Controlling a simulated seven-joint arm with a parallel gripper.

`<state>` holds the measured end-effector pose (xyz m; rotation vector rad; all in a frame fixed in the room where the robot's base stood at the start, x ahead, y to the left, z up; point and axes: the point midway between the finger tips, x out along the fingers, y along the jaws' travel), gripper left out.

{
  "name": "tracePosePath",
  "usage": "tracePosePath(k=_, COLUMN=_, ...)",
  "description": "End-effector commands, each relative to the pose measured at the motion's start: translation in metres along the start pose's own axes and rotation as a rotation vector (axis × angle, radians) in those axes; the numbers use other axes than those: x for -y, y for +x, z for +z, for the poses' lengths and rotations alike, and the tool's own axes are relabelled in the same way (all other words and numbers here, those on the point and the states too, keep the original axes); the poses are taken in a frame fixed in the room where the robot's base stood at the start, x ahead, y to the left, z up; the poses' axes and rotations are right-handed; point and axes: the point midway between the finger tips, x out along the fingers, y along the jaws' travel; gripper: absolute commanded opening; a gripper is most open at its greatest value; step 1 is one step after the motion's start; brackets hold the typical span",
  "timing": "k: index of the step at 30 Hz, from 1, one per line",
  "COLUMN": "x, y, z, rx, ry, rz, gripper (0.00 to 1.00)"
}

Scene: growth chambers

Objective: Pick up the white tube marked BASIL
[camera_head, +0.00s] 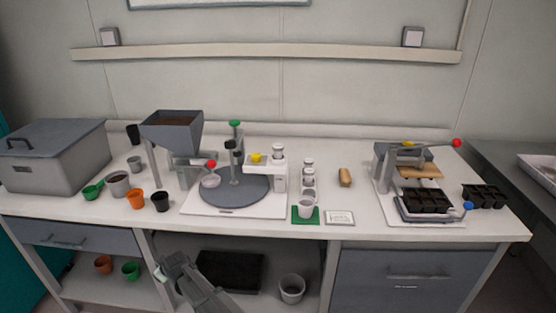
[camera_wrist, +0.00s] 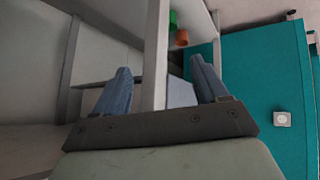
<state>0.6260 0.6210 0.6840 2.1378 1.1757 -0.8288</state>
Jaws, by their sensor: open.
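Several small white tubes with grey bands stand near the middle of the bench in the head view. One tube (camera_head: 278,152) is on the white block beside the round grey plate. Another tube (camera_head: 308,164) stands to the right, with one more tube (camera_head: 307,180) just in front of it. Their markings are too small to read, so I cannot tell which says BASIL. My gripper (camera_head: 161,272) is low at the front of the bench, below the top and far from the tubes. In the wrist view my gripper (camera_wrist: 160,66) is open, with nothing between the fingers.
A white cup (camera_head: 305,207) stands on a green mat in front of the tubes, with a small label card (camera_head: 339,217) beside it. A hopper (camera_head: 172,132) is left, a lever press (camera_head: 400,170) right. A shelf post (camera_wrist: 157,55) shows between my fingers in the wrist view.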

Motion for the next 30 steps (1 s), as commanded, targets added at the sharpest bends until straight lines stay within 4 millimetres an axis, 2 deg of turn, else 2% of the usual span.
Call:
tracePosePath(k=1, x=0.016, y=-0.001, z=-0.038, rx=-0.050, ry=-0.033, rz=-0.006, gripper=0.73)
tracePosePath(k=3, x=0.035, y=-0.006, z=-0.077, rx=-0.109, ry=-0.071, rz=-0.012, gripper=0.73)
tracePosePath(k=6, x=0.059, y=-0.016, z=-0.126, rx=-0.181, ry=-0.113, rz=-0.018, gripper=0.73)
tracePosePath(k=11, x=0.083, y=-0.034, z=-0.186, rx=-0.270, ry=-0.146, rz=-0.028, gripper=0.73)
tracePosePath(k=16, x=0.079, y=-0.054, z=-0.234, rx=-0.330, ry=-0.124, rz=-0.040, gripper=0.73)
tracePosePath(k=20, x=0.053, y=-0.071, z=-0.263, rx=-0.361, ry=-0.073, rz=-0.050, gripper=0.73)
tracePosePath(k=23, x=0.021, y=-0.087, z=-0.284, rx=-0.380, ry=-0.015, rz=-0.063, gripper=0.73)
tracePosePath(k=26, x=-0.019, y=-0.108, z=-0.306, rx=-0.402, ry=0.057, rz=-0.080, gripper=0.73)
tracePosePath(k=30, x=-0.090, y=-0.152, z=-0.341, rx=-0.450, ry=0.170, rz=-0.117, gripper=0.73)
